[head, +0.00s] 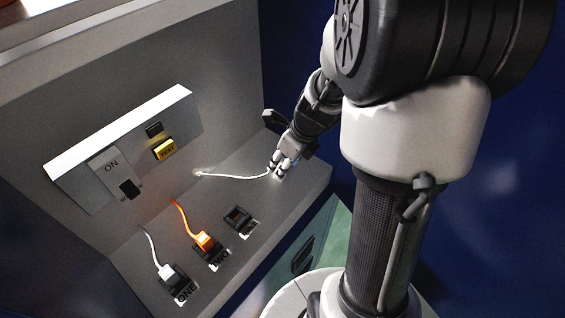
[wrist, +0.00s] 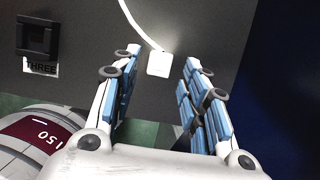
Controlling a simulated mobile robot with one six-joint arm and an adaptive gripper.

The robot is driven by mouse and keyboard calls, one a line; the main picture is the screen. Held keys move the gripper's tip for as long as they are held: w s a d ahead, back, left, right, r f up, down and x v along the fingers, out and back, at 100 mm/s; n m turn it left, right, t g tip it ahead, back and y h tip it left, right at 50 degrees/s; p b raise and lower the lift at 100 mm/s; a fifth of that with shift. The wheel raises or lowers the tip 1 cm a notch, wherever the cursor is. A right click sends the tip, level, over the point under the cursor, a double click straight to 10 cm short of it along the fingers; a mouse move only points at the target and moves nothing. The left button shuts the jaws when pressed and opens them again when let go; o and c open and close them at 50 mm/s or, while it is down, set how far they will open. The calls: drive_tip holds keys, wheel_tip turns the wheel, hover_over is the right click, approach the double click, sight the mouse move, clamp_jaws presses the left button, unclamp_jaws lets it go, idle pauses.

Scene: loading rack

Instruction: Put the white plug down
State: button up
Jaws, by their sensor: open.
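The white plug (wrist: 160,65) rests on the grey shelf, with its white cord running from it. In the wrist view it lies between and just beyond the fingertips of my gripper (wrist: 172,72), with dark gaps on both sides. My gripper is open and not closed on the plug. In the head view my gripper (head: 282,165) is at the right end of the shelf, at the end of the white cord (head: 235,177). There the fingers mostly hide the plug.
An empty socket labelled THREE (wrist: 36,42) is left of the plug. An orange plug (head: 204,241) and another white plug (head: 166,271) sit in sockets TWO and ONE. The shelf's right edge is close.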

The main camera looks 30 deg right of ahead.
drive_tip(key=p+v, duration=0.4)
drive_tip(key=v, duration=0.5)
drive_tip(key=s+a+r+n, duration=0.5)
drive_tip(key=s+a+n, duration=0.2)
drive_tip(key=n, duration=0.9)
drive_tip(key=s+a+r+n+h, duration=0.1)
drive_tip(key=s+a+r+n, duration=0.5)
drive_tip(key=n, duration=1)
drive_tip(key=shift+s+a+r+t, duration=0.35)
drive_tip(key=shift+s+a, duration=0.3)
drive_tip(key=shift+s, duration=0.5)
drive_tip(key=shift+f, duration=0.1)
